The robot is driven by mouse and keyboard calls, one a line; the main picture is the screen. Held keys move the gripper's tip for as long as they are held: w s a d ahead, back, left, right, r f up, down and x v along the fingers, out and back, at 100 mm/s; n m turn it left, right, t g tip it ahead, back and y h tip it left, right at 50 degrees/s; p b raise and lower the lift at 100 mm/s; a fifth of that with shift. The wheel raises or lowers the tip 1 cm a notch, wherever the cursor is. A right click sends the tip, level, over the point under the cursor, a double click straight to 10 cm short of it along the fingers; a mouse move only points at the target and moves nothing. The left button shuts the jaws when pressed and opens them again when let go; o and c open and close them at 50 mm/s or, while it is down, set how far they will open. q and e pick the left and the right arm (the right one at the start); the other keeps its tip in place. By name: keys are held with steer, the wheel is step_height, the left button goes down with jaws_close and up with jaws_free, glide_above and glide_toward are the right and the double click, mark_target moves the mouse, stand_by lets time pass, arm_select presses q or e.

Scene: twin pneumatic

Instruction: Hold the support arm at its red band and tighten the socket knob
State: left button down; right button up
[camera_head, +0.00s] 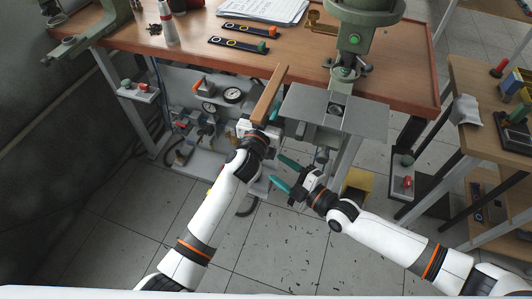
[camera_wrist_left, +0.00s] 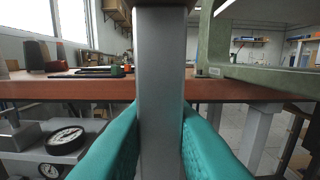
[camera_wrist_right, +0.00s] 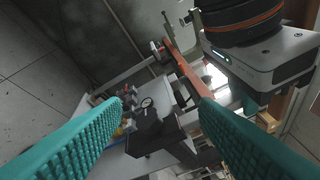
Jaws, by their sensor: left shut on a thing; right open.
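My left gripper (camera_head: 255,130) is shut on a grey upright post (camera_wrist_left: 161,90), taken as the support arm; its teal fingers press on both sides in the left wrist view. A brown bar (camera_head: 269,95) lies above the post in the head view. I see no red band; the fingers may cover it. My right gripper (camera_head: 284,173) is open and empty, below and right of the left one. In the right wrist view a dark round part on a black block (camera_wrist_right: 150,138) sits beyond the open fingers; I cannot tell whether it is the socket knob.
The brown workbench (camera_head: 300,55) carries a green drill press (camera_head: 365,25) and tool strips. A grey plate (camera_head: 300,108) juts from its front edge. Gauges (camera_head: 233,95) and hoses fill the panel below. A wooden shelf (camera_head: 470,95) stands right. The floor in front is open, with scattered chips.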

mark_target(266, 158)
steer(key=w+d+f+n+g+h, duration=0.1)
steer(key=d+f+n+g, duration=0.1)
steer(key=d+n, duration=0.35)
steer(key=shift+n, duration=0.95)
steer(key=x, duration=1.3)
steer(key=shift+a+r, duration=0.15)
steer(key=shift+r, duration=0.2)
steer(key=shift+s, duration=0.1)
steer(key=shift+c, duration=0.2)
steer(key=c, duration=0.9)
